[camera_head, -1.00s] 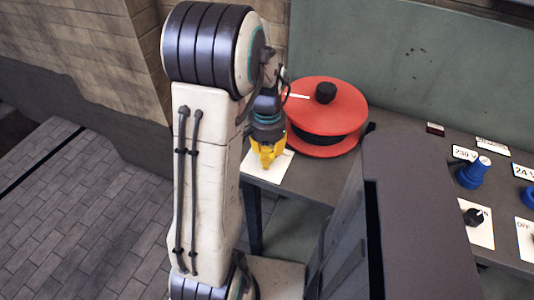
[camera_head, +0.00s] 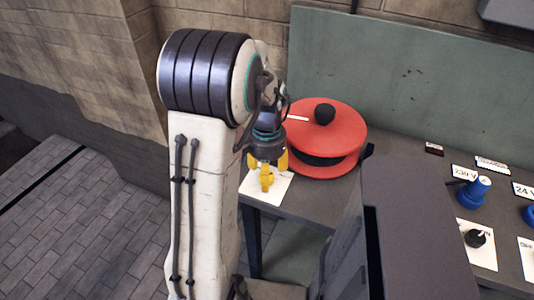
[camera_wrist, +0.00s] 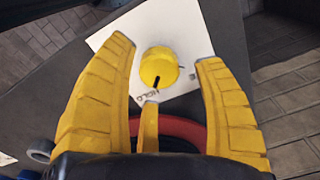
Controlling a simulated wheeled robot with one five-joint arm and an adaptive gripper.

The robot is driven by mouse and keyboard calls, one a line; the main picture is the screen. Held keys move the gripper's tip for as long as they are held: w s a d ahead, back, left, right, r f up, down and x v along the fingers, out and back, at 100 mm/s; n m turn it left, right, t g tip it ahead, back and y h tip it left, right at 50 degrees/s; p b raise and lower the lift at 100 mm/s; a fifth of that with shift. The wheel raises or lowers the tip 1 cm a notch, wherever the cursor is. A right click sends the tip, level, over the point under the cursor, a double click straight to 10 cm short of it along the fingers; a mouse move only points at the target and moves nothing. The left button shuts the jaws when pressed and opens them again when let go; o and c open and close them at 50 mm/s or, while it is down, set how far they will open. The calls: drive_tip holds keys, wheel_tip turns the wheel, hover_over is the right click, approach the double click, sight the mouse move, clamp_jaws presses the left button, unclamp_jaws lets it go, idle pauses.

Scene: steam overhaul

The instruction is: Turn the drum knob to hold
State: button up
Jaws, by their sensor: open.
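A round yellow knob (camera_wrist: 159,65) with a dark pointer line stands on a white plate (camera_wrist: 110,44) in the wrist view. The line points down and slightly left, towards a small label on the plate that is too small to read surely. My gripper (camera_wrist: 165,95) is open; its yellow fingers are spread around the knob's near side, apart from it. In the head view my gripper (camera_head: 268,178) hangs over the white plate (camera_head: 281,188), and I cannot make out the knob there. A red drum (camera_head: 345,125) with a black top knob stands just right of my gripper.
The grey bench (camera_head: 315,205) carries blue knobs (camera_head: 473,191) and a black switch (camera_head: 475,238) on labelled plates at the right. A green panel (camera_head: 420,85) stands behind. The paved floor (camera_head: 80,235) at the left is clear.

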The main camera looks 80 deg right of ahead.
wheel_tip(320, 180, up, 10)
drive_tip(key=shift+r, duration=0.25)
idle(0.3)
idle(0.8)
drive_tip(key=f+n, duration=0.1)
drive_tip(key=a+f+n, duration=0.1)
drive_tip(key=f, duration=0.1)
drive_tip(key=shift+w+a+f+n, duration=0.1)
drive_tip(key=shift+f+n, duration=0.05)
drive_tip(key=shift+n, duration=0.25)
drive_tip(key=w+a+n, duration=0.8)
drive_tip(key=w+a, duration=0.5)
drive_tip(key=a, duration=0.1)
drive_tip(key=w+a+r+n+t, duration=0.1)
drive_tip(key=w+a+n, duration=0.1)
drive_tip(key=a+n, duration=0.2)
drive_tip(key=w+a+r+n+t+p, duration=0.1)
drive_tip(key=w+a+r+n, duration=0.1)
drive_tip(key=a, duration=0.6)
drive_tip(key=w+a+r+n+t, duration=0.1)
drive_tip(key=w+a+r+n, duration=0.1)
drive_tip(key=w+a+n, duration=0.2)
drive_tip(key=shift+a+n+p, duration=0.35)
drive_tip(key=shift+a+n, duration=0.85)
drive_tip(key=shift+a, duration=0.4)
